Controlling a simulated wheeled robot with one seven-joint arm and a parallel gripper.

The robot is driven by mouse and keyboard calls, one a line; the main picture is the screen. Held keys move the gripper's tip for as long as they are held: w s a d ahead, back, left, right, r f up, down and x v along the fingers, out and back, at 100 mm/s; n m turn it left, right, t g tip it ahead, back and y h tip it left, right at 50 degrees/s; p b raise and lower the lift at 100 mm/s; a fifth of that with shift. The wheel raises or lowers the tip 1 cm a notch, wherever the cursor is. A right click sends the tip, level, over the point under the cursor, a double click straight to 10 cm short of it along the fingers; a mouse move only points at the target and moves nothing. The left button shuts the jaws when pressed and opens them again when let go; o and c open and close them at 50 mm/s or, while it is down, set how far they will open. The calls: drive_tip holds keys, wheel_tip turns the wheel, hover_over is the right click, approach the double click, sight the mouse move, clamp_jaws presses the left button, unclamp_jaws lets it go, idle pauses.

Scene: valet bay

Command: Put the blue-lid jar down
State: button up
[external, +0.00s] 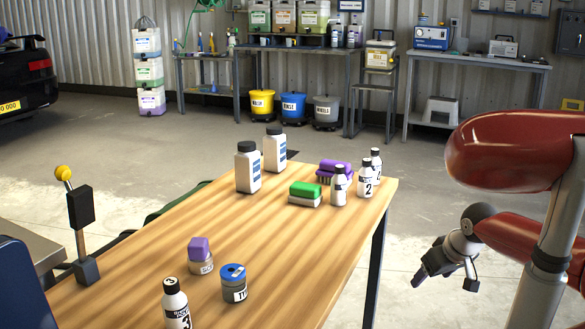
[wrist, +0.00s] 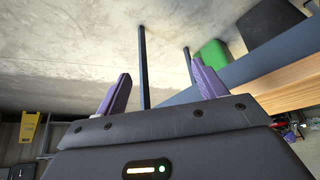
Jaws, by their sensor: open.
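The blue-lid jar (external: 234,284) stands upright on the wooden table (external: 300,250), toward its near end. Its blue lid is on and a label shows on its side. My gripper (external: 444,284) is off the table's right side, well apart from the jar. In the wrist view my gripper (wrist: 160,90) is open, with nothing between its two purple-tipped fingers. That view shows the floor and the table's edge (wrist: 285,85), and the jar is not in it.
Two large bottles (external: 261,160), a green brush (external: 305,192), a purple brush (external: 334,171) and small bottles (external: 339,187) are at the far end. The table's middle is clear.

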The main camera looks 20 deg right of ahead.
drive_tip(key=shift+s+d+f, duration=0.1)
drive_tip(key=shift+s+f, duration=0.1)
drive_tip(key=shift+f, duration=0.1)
